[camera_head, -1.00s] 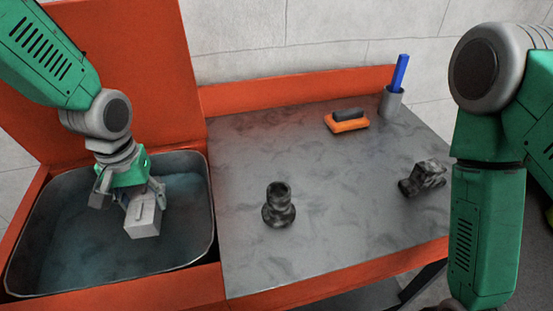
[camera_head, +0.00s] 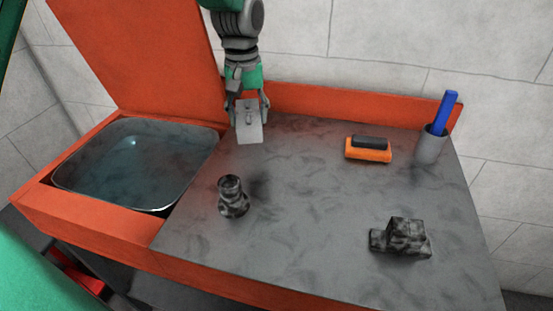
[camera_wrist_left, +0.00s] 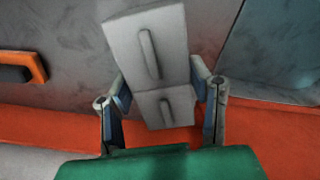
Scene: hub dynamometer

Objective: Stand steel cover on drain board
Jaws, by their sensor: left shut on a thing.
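The steel cover (camera_head: 249,126) is a light grey blocky piece, hanging from my left gripper (camera_head: 246,106) above the back left part of the grey drain board (camera_head: 310,210). My left gripper is shut on it. In the left wrist view, the cover (camera_wrist_left: 150,50) sits between the two fingers of the gripper (camera_wrist_left: 160,105), and a raised rib shows on its face. A dark shadow lies on the board below and right of it. My right gripper is not in view.
A dark mottled stepped cylinder (camera_head: 232,197) and a dark mottled block (camera_head: 401,240) stand on the board. An orange brush (camera_head: 369,153) and a grey cup (camera_head: 431,146) with a blue stick are at the back right. A water-filled basin (camera_head: 130,165) is at left. The board's middle is clear.

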